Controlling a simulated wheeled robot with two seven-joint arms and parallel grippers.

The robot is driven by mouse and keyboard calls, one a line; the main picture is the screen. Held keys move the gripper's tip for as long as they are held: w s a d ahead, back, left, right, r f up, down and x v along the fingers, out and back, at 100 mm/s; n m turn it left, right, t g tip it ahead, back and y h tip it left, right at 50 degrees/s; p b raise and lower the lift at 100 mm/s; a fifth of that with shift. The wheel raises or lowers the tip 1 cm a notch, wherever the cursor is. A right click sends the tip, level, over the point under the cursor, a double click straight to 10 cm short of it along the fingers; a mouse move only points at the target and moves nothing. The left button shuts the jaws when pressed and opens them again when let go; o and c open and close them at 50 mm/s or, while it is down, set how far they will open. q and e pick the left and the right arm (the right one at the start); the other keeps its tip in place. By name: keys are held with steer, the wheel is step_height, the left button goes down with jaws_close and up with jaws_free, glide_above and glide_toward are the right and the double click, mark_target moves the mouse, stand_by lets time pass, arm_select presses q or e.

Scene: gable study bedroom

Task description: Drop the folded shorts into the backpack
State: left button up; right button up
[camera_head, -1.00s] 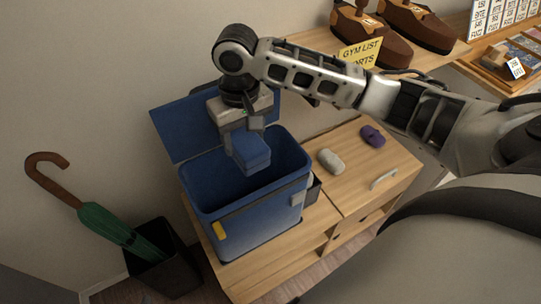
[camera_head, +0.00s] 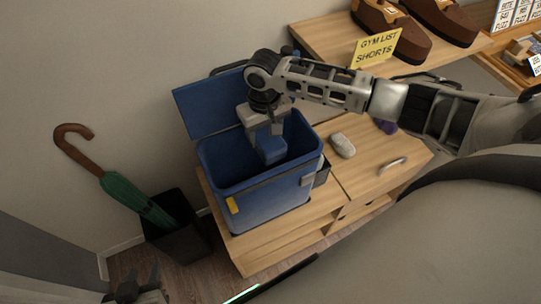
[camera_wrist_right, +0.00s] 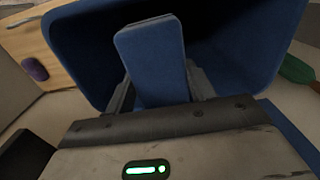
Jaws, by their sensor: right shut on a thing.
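The backpack (camera_head: 270,205) is a blue, box-shaped bag with its flap (camera_head: 208,105) raised at the back and its top open. It stands upright on a wooden cabinet. The folded shorts (camera_head: 271,150) are a small blue block. My right gripper (camera_head: 267,130) reaches down over the bag's mouth and is shut on the shorts, which hang at the opening inside the rim. In the right wrist view the shorts (camera_wrist_right: 155,60) stand between the fingers, with the bag's dark inside (camera_wrist_right: 215,45) behind them. My left gripper (camera_head: 142,282) is low at the left, empty, with its fingers apart.
A grey rolled item (camera_head: 342,146) and a purple one (camera_head: 387,127) lie on the cabinet (camera_head: 372,178). A green umbrella (camera_head: 130,195) stands in a black bin (camera_head: 178,235) to the left. A yellow sign (camera_head: 377,48) and brown shoes (camera_head: 425,22) are on the shelf behind.

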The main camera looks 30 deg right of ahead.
steer(key=o, duration=1.1)
steer(key=shift+r, duration=0.15)
step_height(320, 180, up, 16)
steer(key=shift+f, duration=0.2)
